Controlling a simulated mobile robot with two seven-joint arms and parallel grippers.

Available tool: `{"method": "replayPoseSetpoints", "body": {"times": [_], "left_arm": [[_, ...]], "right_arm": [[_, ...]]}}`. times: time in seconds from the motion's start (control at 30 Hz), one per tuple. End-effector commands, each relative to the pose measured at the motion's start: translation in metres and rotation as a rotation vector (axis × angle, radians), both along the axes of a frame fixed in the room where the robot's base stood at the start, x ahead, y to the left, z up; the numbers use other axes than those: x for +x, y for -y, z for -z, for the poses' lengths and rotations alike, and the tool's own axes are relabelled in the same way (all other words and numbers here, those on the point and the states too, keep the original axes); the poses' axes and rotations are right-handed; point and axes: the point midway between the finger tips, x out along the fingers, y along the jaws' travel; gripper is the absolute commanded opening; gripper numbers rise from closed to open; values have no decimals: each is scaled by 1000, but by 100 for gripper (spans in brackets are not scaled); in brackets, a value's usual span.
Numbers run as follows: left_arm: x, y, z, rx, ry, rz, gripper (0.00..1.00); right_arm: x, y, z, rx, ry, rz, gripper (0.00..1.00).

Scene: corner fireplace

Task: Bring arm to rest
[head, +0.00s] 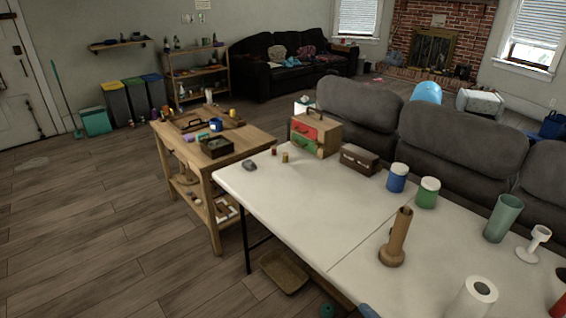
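Neither of my arms nor grippers is visible in the head view, so I cannot see their pose or whether they hold anything. The white folding table (345,215) fills the right front of the view. On it stand a brown wooden cylinder with a wide base (399,240), a blue jar (397,178) and a green jar (427,192) with white lids, and a brown box (359,160).
A wooden workbench (258,139) stands left of the table with a dark tray and small items on top. A grey sofa (450,140) lines the table's far side. A brown tray (284,271) lies on the floor beside the table. The wood floor at left is clear.

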Motion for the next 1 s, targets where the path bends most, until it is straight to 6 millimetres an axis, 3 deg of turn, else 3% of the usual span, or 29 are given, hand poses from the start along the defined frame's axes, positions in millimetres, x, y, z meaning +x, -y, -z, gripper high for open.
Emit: {"method": "replayPoseSetpoints", "body": {"times": [0.03, 0.1, 0.37, 0.43, 0.7, 0.87, 1.0], "left_arm": [[1, 1, 7, -4, 2, -2, 100], [3, 2, 7, -10, 7, -4, 100], [5, 5, 17, -23, 1, -11, 100], [6, 5, -9, -21, -4, -12, 100], [7, 1, -78, -1, 38, -4, 100], [1, -7, -105, 27, 40, 6, 100], [-1, -10, -116, 38, 44, 9, 100]], "right_arm": [[-15, 9, 30, 118, -159, 89, 69], [-34, 20, 60, 259, -355, 194, 69], [-118, 33, 144, 645, -903, 464, 69], [-117, 35, 116, 649, -906, 466, 69], [-119, 39, 56, 620, -880, 458, 69], [-121, 41, 21, 608, -863, 453, 69], [-122, 42, 9, 599, -856, 452, 69]]}}
